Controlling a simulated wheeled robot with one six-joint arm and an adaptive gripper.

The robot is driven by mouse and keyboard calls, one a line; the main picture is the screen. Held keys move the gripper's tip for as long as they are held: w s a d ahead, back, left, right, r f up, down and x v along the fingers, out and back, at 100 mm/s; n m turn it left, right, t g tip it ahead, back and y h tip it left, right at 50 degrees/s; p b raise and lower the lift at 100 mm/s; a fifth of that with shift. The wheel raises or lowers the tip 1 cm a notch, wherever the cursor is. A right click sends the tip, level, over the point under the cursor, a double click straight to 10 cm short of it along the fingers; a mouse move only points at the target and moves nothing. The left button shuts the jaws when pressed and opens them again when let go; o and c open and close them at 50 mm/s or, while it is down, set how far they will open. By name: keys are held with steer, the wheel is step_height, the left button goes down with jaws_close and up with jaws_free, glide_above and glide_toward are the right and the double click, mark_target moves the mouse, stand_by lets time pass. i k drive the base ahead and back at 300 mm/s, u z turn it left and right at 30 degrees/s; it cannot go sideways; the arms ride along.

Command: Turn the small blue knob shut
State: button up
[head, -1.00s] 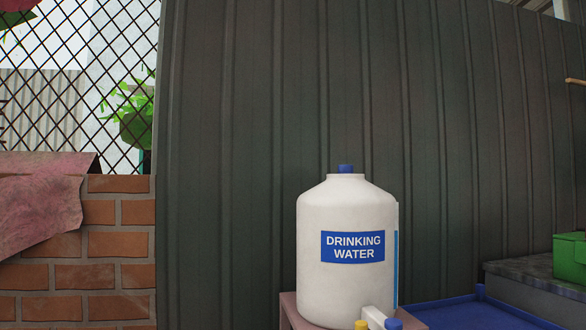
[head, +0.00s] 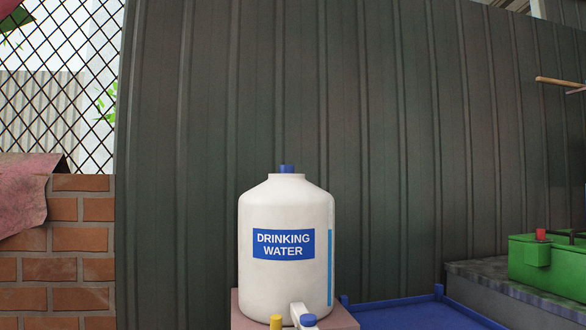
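A white jug (head: 286,204) with a blue "DRINKING WATER" label stands upright in the lower middle of the head view. A small blue knob (head: 308,320) sits at the end of the white spout (head: 298,310) at the jug's lower front, close to the bottom edge of the picture. A yellow knob or cap (head: 276,322) is just left of it. A blue cap (head: 286,169) closes the jug's top. Whether the blue knob is turned open or shut cannot be told. My gripper is not in view.
The jug stands on a pinkish stand (head: 342,318). A blue tray (head: 438,296) lies to its right, then a grey ledge (head: 470,275) with a green box (head: 555,262) bearing a red knob (head: 541,235). A brick wall (head: 82,238) is at left, dark corrugated metal (head: 390,130) behind.

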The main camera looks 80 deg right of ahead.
mark_target(283, 168)
steer(key=k, duration=0.4)
steer(key=z, duration=0.85)
